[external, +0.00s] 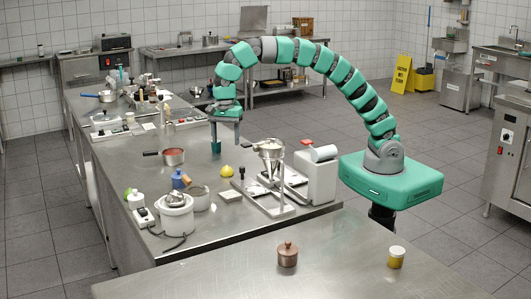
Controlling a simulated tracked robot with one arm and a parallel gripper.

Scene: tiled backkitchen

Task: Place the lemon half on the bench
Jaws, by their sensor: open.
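The yellow lemon half (227,171) lies on the steel bench (223,215), to the left of the metal stand with a funnel. My green and grey arm arches over from its base on the right. My gripper (216,146) points down above the bench, behind and a little left of the lemon half. It is open, and a gap shows between it and the lemon half. The fingers are small in this view, and I see nothing held in them.
A red-filled saucepan (173,157) stands left of my gripper. A white cooker (175,213), a blue jug (180,180) and a grey cup (199,198) stand nearer. The funnel stand (271,175) and a white machine (317,175) are on the right.

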